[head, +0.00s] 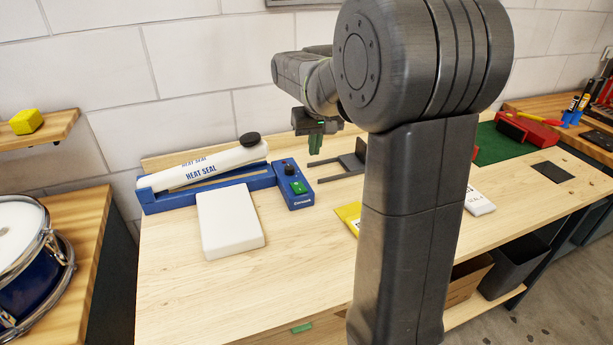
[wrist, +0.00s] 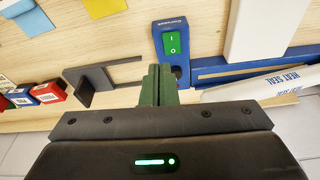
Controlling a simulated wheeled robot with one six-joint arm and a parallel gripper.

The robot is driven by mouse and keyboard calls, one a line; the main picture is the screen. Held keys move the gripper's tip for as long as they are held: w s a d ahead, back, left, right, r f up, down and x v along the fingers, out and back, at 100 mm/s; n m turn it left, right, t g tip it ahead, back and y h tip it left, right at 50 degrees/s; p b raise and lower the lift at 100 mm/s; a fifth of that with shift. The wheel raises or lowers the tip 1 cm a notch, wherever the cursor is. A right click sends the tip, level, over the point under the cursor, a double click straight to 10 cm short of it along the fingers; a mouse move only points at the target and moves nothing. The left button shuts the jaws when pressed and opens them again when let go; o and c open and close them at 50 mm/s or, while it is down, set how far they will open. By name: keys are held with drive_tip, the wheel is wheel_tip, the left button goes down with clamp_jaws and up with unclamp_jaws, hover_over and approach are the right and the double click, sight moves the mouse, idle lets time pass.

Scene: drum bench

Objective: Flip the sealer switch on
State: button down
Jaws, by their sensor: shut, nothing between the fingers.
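The blue heat sealer (head: 160,202) lies along the back of the bench, its white "HEAT SEAL" arm (head: 215,165) raised at an angle. Its control box (head: 298,200) at the right end carries a green rocker switch (head: 298,187) and a dark knob (head: 289,168). In the wrist view the green switch (wrist: 173,43) shows I and O marks; I cannot tell which side is pressed. My gripper (head: 315,150) is shut and empty, above the bench, behind and a little right of the box in the head view. In the wrist view its green fingertips (wrist: 158,70) appear just beside the box, apart from the switch.
A white block (head: 230,222) lies in front of the sealer. A dark grey bracket (head: 350,162) stands right of the control box, with a yellow packet (head: 348,215) nearer the front. Small red and blue boxes (wrist: 35,93) show in the wrist view. The front left bench is clear.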

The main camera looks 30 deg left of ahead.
drive_tip(key=a, duration=0.3)
drive_tip(key=shift+a+r+n, duration=0.1)
drive_tip(key=shift+a+n, duration=0.1)
drive_tip(key=shift+n, duration=0.2)
drive_tip(key=p, duration=0.1)
approach(301, 191)
drive_tip(key=x, duration=0.3)
drive_tip(key=w+a+x, duration=0.1)
drive_tip(key=x, duration=0.1)
drive_tip(key=shift+f, duration=0.7)
drive_tip(key=shift+s+d+f+b, duration=0.2)
drive_tip(key=shift+f+b, duration=0.55)
drive_tip(key=shift+b, duration=0.2)
drive_tip(key=shift+p+v, duration=0.9)
drive_tip(key=shift+v, duration=0.2)
